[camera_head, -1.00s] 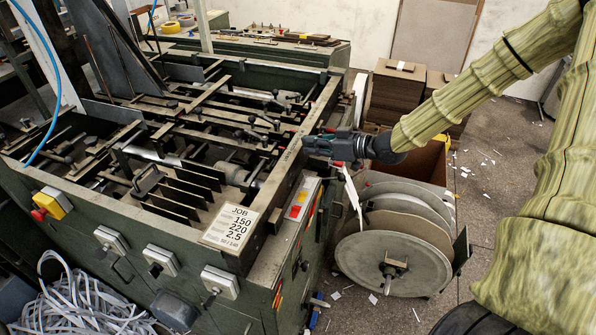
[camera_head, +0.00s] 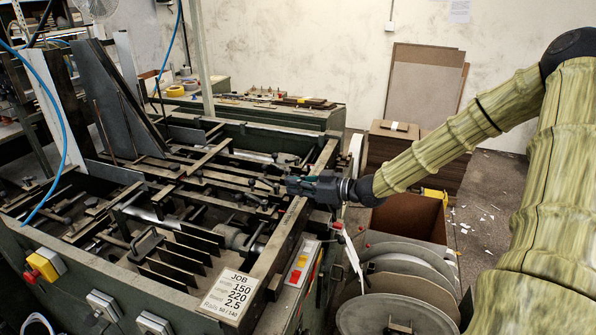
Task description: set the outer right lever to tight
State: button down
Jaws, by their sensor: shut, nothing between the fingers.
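The green greyboard feeder (camera_head: 128,276) fills the left and middle of the view. Several dark levers with round knobs (camera_head: 254,196) sit on its crossbars, near the right side rail (camera_head: 282,238). I cannot tell which way the outer right lever is set, and my gripper may hide part of it. My gripper (camera_head: 289,185) is shut and empty. It reaches in from the right over the feeder's right rail, its tips pointing left close to the knobs. I cannot tell whether it touches any of them.
A job card (camera_head: 229,295) lies on the front right corner beside a panel with red and yellow buttons (camera_head: 300,262). Large reels (camera_head: 398,312) and an open cardboard box (camera_head: 408,216) stand right of the feeder. Upright dark plates (camera_head: 190,245) stand inside the frame.

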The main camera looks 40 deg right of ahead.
aim_at(296, 159)
jog(key=z, duration=1.5)
jog(key=i, duration=0.45)
jog(key=u, duration=1.25)
